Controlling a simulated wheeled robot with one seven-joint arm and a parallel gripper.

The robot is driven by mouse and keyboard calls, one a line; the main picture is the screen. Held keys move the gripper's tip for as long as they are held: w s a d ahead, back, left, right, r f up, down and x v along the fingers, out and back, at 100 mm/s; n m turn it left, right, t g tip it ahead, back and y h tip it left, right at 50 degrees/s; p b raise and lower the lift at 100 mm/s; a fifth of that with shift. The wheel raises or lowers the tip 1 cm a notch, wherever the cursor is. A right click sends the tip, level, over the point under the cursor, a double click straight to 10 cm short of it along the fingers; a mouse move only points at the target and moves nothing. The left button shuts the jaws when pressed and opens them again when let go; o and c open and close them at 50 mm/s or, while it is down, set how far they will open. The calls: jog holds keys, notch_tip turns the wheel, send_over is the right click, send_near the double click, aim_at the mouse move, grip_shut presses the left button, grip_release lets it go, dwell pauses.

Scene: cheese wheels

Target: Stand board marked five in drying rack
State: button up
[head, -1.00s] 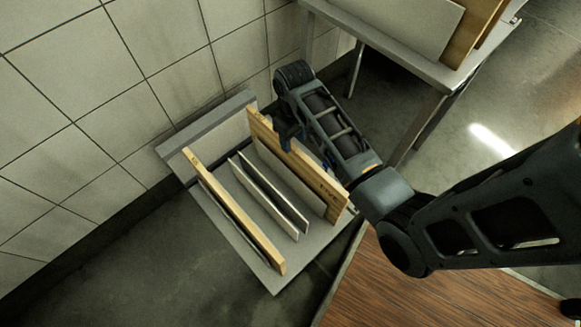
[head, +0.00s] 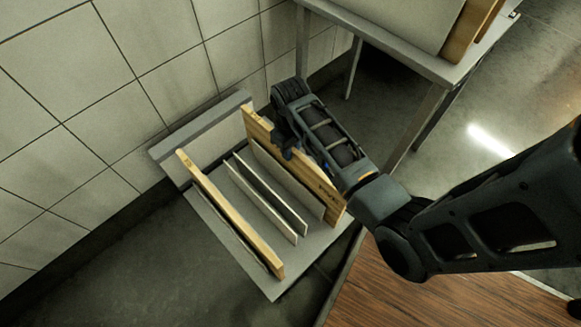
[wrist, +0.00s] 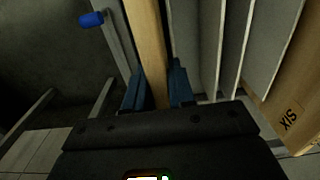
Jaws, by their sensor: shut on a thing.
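The board marked five (head: 322,183) is a wooden board standing on edge at the right side of the drying rack (head: 222,222). The board also shows in the wrist view (wrist: 147,35). In the head view my arm hides part of the board and most of the gripper. I cannot tell whether its lower edge rests on the rack.
A second wooden board (head: 232,217), labelled six in the wrist view (wrist: 295,105), stands at the rack's left side. Thin grey dividers (head: 262,200) stand between the boards. A tiled wall is behind the rack. A metal table (head: 400,45) with more boards stands at the upper right.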

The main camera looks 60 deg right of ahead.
grip_shut()
jog(key=shift+r, duration=0.1)
dwell(0.8)
